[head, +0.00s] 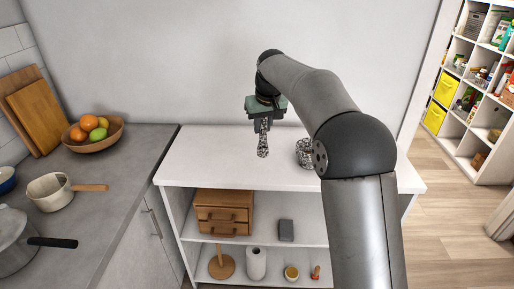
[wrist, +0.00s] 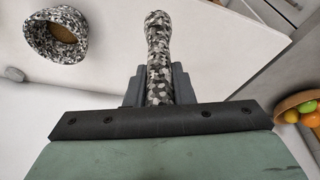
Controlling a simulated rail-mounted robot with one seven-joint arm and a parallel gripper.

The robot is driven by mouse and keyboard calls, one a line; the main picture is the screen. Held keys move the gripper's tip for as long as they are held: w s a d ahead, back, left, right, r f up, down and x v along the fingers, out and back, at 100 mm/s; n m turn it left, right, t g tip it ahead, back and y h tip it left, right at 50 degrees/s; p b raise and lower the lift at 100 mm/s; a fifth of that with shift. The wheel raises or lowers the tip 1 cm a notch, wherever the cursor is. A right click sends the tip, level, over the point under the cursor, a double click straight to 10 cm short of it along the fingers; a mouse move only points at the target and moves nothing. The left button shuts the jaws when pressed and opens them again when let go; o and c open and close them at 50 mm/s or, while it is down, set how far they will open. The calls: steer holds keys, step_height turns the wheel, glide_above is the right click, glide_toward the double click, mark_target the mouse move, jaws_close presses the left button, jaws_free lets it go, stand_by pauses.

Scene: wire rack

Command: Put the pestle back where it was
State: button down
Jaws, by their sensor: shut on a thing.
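The pestle (head: 263,146) is speckled black and white, with a rounded lower end. My gripper (head: 262,124) is shut on its upper part and holds it about upright, over the white top of the shelf unit. In the wrist view the pestle (wrist: 159,50) stands out between the dark fingers of my gripper (wrist: 160,88). The matching speckled mortar (head: 304,153) stands on the white top to the right of the pestle, partly behind my arm. In the wrist view the mortar (wrist: 57,36) is at the upper left, with a brown inside. The pestle is apart from it.
The white top (head: 205,152) is clear left of the pestle. A grey counter (head: 125,150) on the left bears a fruit bowl (head: 95,142) and a saucepan (head: 48,192). Lower shelves hold a wooden drawer box (head: 223,213) and small items. A cubby shelf (head: 462,140) stands far right.

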steer(key=w+a+f+p, duration=0.3)
steer(key=w+f+p, duration=0.1)
steer(key=w+f, duration=0.6)
steer(key=shift+f+p, duration=0.4)
steer(key=shift+f, duration=0.25)
